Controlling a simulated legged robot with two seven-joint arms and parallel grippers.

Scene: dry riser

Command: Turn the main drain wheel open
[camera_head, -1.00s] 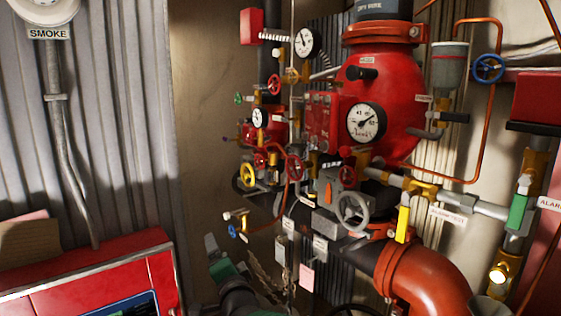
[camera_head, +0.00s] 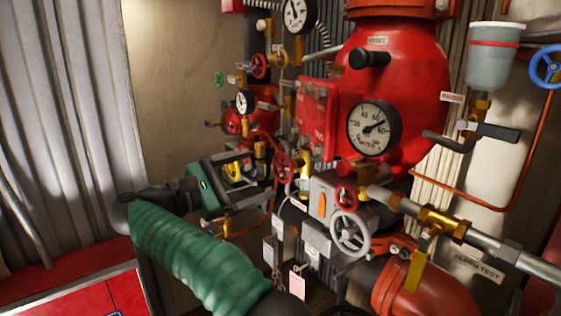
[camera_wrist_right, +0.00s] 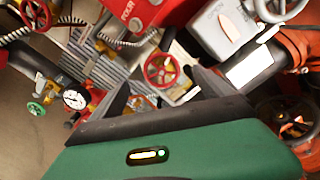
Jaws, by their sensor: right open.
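No readable label shows which wheel is the main drain. A red wheel (camera_head: 283,165) stands upright on the pipework, right of my right gripper (camera_head: 256,176). A red wheel on a yellow body (camera_wrist_right: 163,70) shows between my finger ends in the wrist view. The gripper (camera_wrist_right: 160,84) is open, with its fingers apart and nothing held. I cannot tell how far the wheel lies beyond them. A grey spoked wheel (camera_head: 350,233) and a smaller red wheel (camera_head: 346,196) sit by a grey box. A yellow wheel (camera_head: 233,171) is partly hidden behind my gripper. My left gripper is not in view.
A large red valve body (camera_head: 405,85) with a gauge (camera_head: 374,128) stands behind. A horizontal pipe (camera_head: 480,238) and yellow lever (camera_head: 417,272) lie at right. An orange elbow (camera_head: 430,292) is below. A red cabinet (camera_head: 75,290) stands at lower left.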

